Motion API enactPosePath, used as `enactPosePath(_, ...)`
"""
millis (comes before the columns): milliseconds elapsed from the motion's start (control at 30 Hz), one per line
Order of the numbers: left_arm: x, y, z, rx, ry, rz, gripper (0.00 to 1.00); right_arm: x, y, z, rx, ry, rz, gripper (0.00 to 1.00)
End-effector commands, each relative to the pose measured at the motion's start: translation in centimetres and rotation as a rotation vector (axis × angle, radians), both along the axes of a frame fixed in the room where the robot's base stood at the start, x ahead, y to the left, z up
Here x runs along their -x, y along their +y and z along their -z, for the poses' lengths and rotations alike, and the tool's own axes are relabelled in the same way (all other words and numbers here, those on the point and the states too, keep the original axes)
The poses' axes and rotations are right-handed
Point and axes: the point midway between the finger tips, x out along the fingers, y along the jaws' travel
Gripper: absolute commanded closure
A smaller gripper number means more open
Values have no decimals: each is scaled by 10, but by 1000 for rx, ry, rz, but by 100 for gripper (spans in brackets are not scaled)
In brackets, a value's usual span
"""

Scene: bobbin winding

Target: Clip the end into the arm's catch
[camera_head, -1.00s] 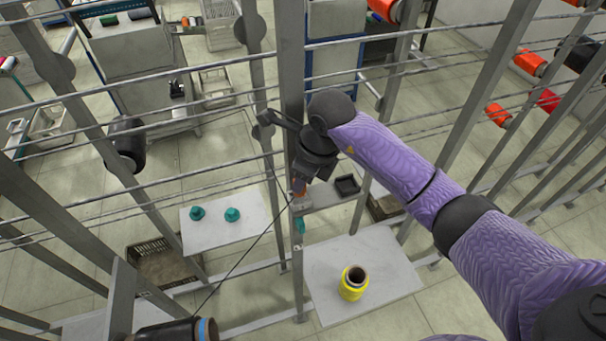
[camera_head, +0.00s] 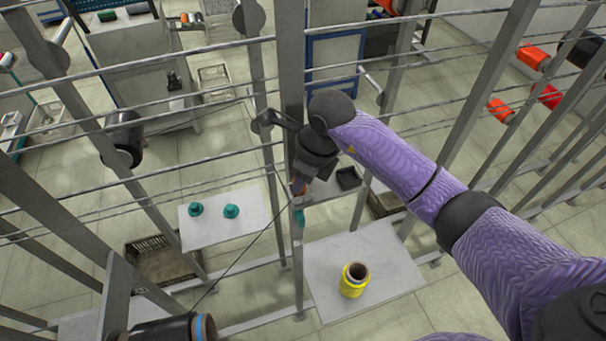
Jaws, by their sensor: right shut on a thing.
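My right gripper (camera_head: 299,188) is at the upright metal post in the middle of the head view. It points down, and its fingers are small and partly hidden by its own body. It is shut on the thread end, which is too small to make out. A dark thread (camera_head: 245,250) runs taut from the gripper down left to a dark bobbin (camera_head: 165,331) with a blue band at the bottom edge. A teal piece (camera_head: 300,217) sits on the post just below the fingers. I cannot make out the arm's catch. My left gripper is not in view.
A yellow bobbin (camera_head: 354,280) stands on a white shelf (camera_head: 395,262) at lower right. Two teal cones (camera_head: 231,211) stand on another white shelf (camera_head: 205,236). A small black tray (camera_head: 348,178) lies beside the gripper. Metal posts and horizontal rods crowd the space around my right arm.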

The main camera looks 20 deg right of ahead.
Motion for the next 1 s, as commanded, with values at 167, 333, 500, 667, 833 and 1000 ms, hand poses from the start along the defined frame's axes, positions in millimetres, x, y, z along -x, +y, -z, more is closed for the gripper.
enactPosePath(167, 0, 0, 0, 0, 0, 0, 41, 0, 0, 0, 0, -1, 0, 33)
enactPosePath(333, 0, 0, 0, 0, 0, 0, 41, 0, 0, 0, 0, -1, 0, 26)
enactPosePath(500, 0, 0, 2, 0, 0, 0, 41, -1, 0, -8, 0, -4, 1, 26)
enactPosePath(667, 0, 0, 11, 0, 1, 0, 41, -2, 0, -46, 0, -9, 0, 26)
enactPosePath(833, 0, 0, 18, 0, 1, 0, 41, -1, 0, -84, 0, -6, 0, 26)
enactPosePath(1000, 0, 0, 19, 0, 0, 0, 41, 0, 0, -100, 1, -2, 0, 26)
